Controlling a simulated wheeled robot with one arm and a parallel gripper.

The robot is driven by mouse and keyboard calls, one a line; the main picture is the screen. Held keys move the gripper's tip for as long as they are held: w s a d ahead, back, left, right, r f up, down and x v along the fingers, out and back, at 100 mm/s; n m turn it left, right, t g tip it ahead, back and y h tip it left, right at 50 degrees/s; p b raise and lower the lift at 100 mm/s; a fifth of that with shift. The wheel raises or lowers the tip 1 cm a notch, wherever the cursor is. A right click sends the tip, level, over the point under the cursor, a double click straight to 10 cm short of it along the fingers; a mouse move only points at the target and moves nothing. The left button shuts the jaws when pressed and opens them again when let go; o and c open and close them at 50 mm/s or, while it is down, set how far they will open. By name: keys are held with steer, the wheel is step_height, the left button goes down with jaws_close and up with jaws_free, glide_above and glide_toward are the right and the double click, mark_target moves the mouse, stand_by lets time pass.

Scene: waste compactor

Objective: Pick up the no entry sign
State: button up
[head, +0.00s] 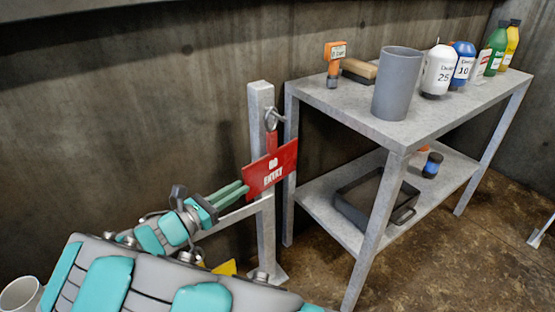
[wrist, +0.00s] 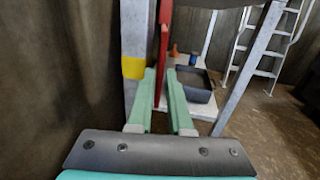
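The red no entry sign (head: 271,170) hangs tilted from a hook on a grey post, with white lettering facing the head camera. In the wrist view the sign (wrist: 164,40) is seen almost edge-on, and its lower part sits in the gap between my fingertips. My gripper (head: 243,190) reaches in from the left, with its green fingers at the sign's lower left edge. In the wrist view my gripper (wrist: 162,75) is open, with a visible gap between the fingers. Whether either finger touches the sign cannot be told.
The grey post (head: 264,220) stands right behind the sign. A grey metal table (head: 350,108) to the right holds a grey cylinder (head: 397,85) and several bottles. Its lower shelf holds a dark tray (head: 375,205). A concrete wall is close behind; a ladder (wrist: 265,45) stands farther back.

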mark_target(267, 173)
steer(key=x, duration=0.5)
steer(key=shift+w+d, duration=0.1)
steer(key=shift+d, duration=0.05)
steer(key=shift+f+x, duration=0.1)
steer(key=shift+x, duration=1.2)
steer(key=shift+f+x, duration=0.15)
steer(key=shift+x, duration=1.15)
steer(key=shift+d, duration=0.1)
steer(key=shift+c, duration=0.4)
jaws_close()
